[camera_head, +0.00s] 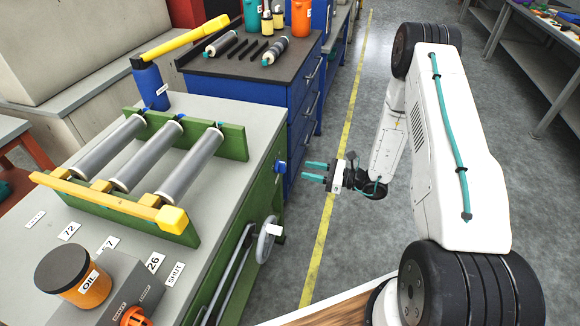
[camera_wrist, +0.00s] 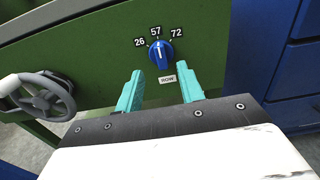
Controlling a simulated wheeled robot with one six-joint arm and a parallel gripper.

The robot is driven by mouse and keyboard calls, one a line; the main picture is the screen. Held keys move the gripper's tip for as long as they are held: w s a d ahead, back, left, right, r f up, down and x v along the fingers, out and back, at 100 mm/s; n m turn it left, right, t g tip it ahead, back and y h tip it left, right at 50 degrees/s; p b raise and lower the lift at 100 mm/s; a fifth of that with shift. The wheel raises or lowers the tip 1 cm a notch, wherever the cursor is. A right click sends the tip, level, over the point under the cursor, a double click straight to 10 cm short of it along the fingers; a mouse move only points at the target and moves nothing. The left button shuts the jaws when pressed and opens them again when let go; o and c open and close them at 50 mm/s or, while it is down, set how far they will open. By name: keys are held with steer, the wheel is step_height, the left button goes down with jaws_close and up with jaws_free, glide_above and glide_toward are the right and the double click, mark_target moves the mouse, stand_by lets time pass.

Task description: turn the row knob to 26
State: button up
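The blue row knob (camera_wrist: 162,57) is on the green front panel in the wrist view. The numbers 26, 57 and 72 are arranged around its top, and a small ROW label (camera_wrist: 168,79) is below it. Its white mark points roughly upward, near 57. In the head view the knob (camera_head: 281,167) shows as a small blue piece on the press's side. My gripper (camera_head: 304,170) is open and empty, its teal fingers pointing at the knob with a gap between. In the wrist view the fingertips (camera_wrist: 161,74) lie left and right below the knob.
A grey handwheel (camera_wrist: 43,97) is on the same panel, left of the knob. A blue drawer cabinet (camera_head: 300,120) stands beyond the press. The press top holds rollers (camera_head: 148,158) in a frame and an orange oil jar (camera_head: 85,285). The grey floor behind my gripper is clear.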

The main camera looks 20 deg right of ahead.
mark_target(281, 167)
steer(key=x, duration=0.7)
steer(key=shift+a, duration=0.25)
steer(key=shift+w, duration=0.15)
jaws_close()
